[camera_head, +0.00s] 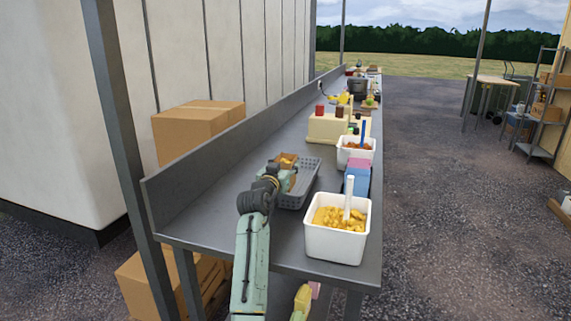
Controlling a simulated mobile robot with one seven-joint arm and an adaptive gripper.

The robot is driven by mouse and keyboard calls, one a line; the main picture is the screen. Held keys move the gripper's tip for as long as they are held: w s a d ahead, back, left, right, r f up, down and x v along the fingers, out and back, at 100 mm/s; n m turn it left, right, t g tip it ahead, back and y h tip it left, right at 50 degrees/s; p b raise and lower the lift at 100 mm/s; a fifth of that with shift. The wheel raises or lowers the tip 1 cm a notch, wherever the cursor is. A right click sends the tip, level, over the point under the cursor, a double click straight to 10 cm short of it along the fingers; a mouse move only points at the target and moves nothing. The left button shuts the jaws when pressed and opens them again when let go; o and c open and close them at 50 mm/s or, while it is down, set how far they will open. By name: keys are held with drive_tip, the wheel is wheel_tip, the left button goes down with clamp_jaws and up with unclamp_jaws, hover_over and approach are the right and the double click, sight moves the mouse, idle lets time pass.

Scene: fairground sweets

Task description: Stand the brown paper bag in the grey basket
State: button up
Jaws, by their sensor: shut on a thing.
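The brown paper bag (287,157) is upright or nearly so, open at the top, with yellow food showing inside. My gripper (286,172) is shut on it; my wrist and the gripper hide the lower part of the bag. The grey basket (309,178) is a long, low, slotted tray on the counter, just to the right of and under the gripper. The bag is at the basket's far left corner in the picture. I cannot tell whether its base is inside the basket, above it or touching it.
A white tub (336,243) of yellow food with a scoop stands at the near right. Blue and pink boxes (357,178) and another white tub (356,152) stand right of the basket. A cream holder (328,128) is behind. The counter (210,200) is clear at left.

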drive_tip(key=shift+f+b, duration=0.6)
drive_tip(key=shift+b, duration=0.05)
drive_tip(key=o, duration=0.9)
drive_tip(key=shift+r, duration=0.1)
